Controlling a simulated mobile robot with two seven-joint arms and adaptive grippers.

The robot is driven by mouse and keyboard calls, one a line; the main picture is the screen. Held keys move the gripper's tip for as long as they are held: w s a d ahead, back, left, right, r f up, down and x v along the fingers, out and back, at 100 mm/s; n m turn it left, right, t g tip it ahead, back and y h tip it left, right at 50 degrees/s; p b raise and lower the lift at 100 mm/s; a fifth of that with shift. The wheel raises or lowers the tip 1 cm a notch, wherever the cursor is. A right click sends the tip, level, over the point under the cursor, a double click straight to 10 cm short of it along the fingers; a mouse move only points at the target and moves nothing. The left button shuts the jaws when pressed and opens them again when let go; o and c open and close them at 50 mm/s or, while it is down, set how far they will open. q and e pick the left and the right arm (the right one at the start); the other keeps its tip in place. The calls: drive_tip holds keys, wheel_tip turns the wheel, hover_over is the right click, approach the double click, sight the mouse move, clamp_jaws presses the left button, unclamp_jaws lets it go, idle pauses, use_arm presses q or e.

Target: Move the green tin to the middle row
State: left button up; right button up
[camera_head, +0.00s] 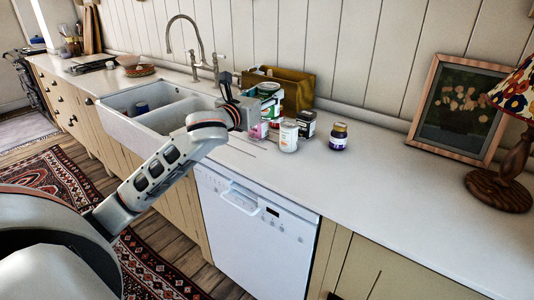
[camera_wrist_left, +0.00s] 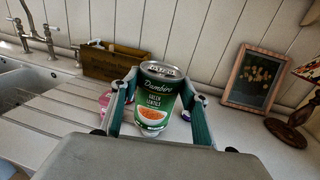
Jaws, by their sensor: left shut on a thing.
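The green tin (camera_wrist_left: 160,98), labelled green lentils, is upright between the two fingers of my left gripper (camera_wrist_left: 158,108) in the left wrist view. The fingers are shut on its sides. In the head view my left gripper (camera_head: 256,98) is over the counter just right of the sink, in front of the wooden crate. There the tin is hard to tell apart from the goods behind it. Whether its base touches the counter is hidden. A group of tins and jars stands close by, but its rows cannot be made out clearly. My right gripper is not in view.
A white tin (camera_head: 288,138), a dark tin (camera_head: 306,124) and a dark jar (camera_head: 338,137) stand right of the gripper. A pink item (camera_head: 260,130) is close below it. The wooden crate (camera_head: 297,90) is behind. The counter (camera_head: 400,190) is clear farther right.

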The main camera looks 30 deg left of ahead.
use_arm(q)
wheel_tip(320, 180, down, 16)
drive_tip(key=b, duration=0.3)
drive_tip(key=shift+b, duration=0.3)
drive_tip(key=shift+f, duration=0.45)
drive_tip(key=o, duration=1.4)
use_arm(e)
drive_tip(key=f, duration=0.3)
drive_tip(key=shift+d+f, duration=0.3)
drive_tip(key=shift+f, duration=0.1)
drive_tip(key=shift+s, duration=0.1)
